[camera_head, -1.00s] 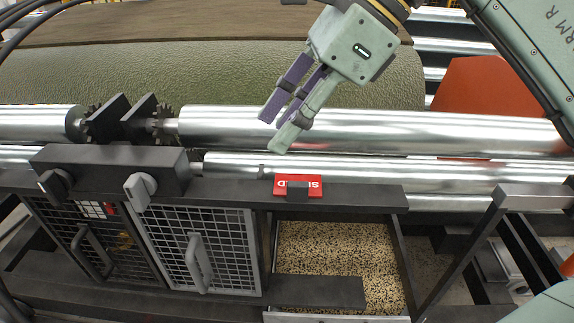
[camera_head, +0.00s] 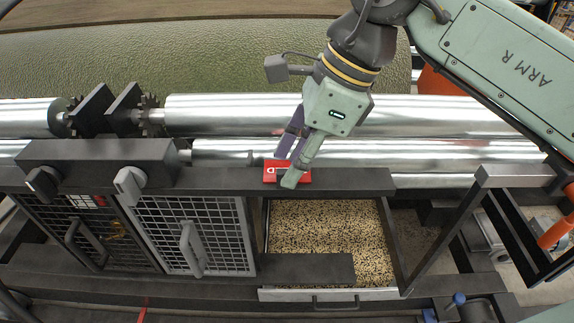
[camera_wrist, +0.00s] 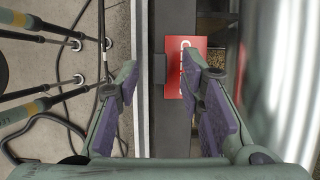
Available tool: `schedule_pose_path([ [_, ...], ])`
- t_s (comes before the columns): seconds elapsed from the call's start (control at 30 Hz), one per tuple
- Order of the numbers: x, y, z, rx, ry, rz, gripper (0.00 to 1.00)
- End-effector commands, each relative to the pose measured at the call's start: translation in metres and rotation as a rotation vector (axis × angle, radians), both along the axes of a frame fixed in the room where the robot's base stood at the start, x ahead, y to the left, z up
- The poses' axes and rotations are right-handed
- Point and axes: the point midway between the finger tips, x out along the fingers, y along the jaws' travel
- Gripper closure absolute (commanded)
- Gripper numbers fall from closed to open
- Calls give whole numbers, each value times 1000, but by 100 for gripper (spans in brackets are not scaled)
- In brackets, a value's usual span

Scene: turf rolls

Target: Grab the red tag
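The red tag (camera_head: 271,166) with white lettering lies on the dark metal rail, next to a small black block. My gripper (camera_head: 289,170) is over the tag in the head view, its fingers pointing down and covering part of it. In the wrist view the tag (camera_wrist: 180,52) shows beyond the fingertips, nearer the right finger. My gripper (camera_wrist: 160,72) has its two purple-padded fingers spread apart with nothing between them. It looks open and not touching the tag, though the exact height above it is hard to judge.
Shiny steel rollers (camera_head: 400,118) run behind the rail, with a green turf roll (camera_head: 180,65) beyond. A tray of grain-like speckled material (camera_head: 325,240) lies below. Cables (camera_wrist: 75,130) show at left in the wrist view.

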Motion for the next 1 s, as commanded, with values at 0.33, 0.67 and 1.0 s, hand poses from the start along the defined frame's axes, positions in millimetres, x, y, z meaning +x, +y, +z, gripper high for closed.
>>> schedule_pose_path([
  [0.33,0,5,-12,2,1,1,65],
  [0.67,0,5,-12,1,0,1,86],
  [1.0,0,5,-12,1,0,1,100],
])
